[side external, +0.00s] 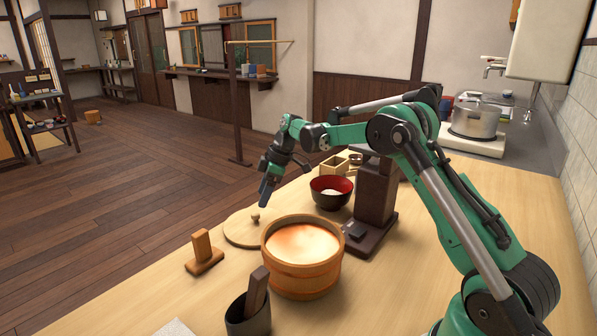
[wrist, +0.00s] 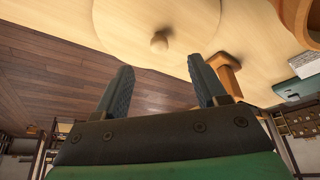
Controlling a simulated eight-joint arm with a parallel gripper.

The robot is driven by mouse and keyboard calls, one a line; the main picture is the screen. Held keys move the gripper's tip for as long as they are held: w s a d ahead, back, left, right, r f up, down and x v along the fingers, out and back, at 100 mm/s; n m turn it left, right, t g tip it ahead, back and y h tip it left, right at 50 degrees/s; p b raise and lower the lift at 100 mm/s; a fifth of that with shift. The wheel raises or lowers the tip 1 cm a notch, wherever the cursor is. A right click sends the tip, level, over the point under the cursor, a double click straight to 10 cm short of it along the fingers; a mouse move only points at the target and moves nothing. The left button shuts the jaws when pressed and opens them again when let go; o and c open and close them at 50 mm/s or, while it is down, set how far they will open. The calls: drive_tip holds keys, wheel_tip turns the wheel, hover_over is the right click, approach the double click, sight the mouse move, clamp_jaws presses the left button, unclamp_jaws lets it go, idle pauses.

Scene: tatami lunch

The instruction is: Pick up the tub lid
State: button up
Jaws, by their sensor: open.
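The tub lid (side external: 243,232) is a round, pale wooden disc with a small knob (side external: 255,218) on top. It lies flat on the table, just behind and left of the wooden tub (side external: 302,275). In the wrist view the lid (wrist: 125,22) is at the top, and its knob (wrist: 159,43) shows beyond and between my fingertips. My gripper (side external: 265,192) is open and empty, above the lid and apart from the knob. Both dark fingers of my gripper (wrist: 160,80) show spread in the wrist view.
A wooden stand (side external: 203,252) is left of the lid. A dark cup (side external: 248,315) holding a wooden piece is in front. A dark bowl with red inside (side external: 331,193) and a dark brown stand (side external: 375,200) are right of the lid. The table's edge lies close behind the lid.

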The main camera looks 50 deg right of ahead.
sight(256, 213)
drive_tip(key=shift+x, duration=2.8)
clamp_jaws()
